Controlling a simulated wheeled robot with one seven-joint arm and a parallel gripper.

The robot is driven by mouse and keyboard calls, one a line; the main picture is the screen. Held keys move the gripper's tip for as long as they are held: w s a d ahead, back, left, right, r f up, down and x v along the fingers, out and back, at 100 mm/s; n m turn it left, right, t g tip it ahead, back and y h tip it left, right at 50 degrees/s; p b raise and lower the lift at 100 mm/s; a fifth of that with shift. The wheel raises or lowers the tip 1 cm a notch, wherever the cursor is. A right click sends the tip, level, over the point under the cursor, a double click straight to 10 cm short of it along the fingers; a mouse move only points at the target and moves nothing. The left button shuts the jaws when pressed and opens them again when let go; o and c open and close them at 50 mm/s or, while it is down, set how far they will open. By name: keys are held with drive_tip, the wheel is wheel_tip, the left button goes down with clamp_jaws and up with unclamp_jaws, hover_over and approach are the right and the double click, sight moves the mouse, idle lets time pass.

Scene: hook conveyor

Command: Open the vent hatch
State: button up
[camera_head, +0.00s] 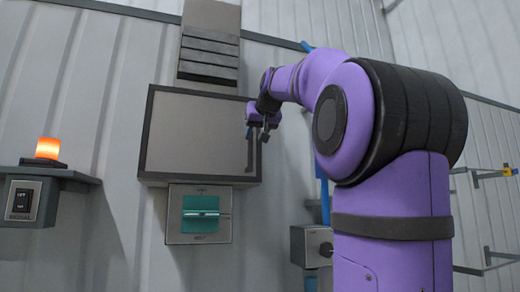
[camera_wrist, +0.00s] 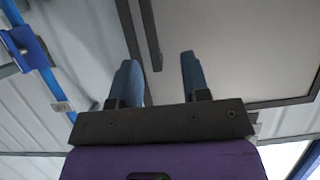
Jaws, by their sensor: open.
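The hatch (camera_head: 195,130) is a flat grey panel in a dark frame on the wall, and it looks closed in the head view. A dark upright bar handle (camera_head: 250,155) is at its right side. My gripper (camera_head: 257,134) is open and empty in front of the hatch's right edge, close to the handle. In the wrist view the hatch panel (camera_wrist: 235,45) fills the upper right. The handle (camera_wrist: 151,35) ends in the picture between the two blue-grey fingertips of my gripper (camera_wrist: 158,62). I cannot tell whether they touch it.
A dark louvred duct (camera_head: 210,42) is above the hatch. A box with a teal switch (camera_head: 201,214) is below it. A lit orange lamp (camera_head: 47,149) stands on a shelf at left, above an on-off switch (camera_head: 23,200). A blue pipe (camera_wrist: 50,75) runs beside the hatch.

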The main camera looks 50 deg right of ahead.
sight(251, 146)
drive_tip(key=shift+h, duration=0.3)
drive_tip(key=x, duration=0.3)
drive_tip(key=d+x, duration=0.1)
drive_tip(key=x, duration=0.3)
drive_tip(key=r+x, duration=0.1)
drive_tip(key=x, duration=0.2)
drive_tip(key=shift+w+d, duration=0.1)
drive_tip(key=shift+d, duration=0.25)
clamp_jaws()
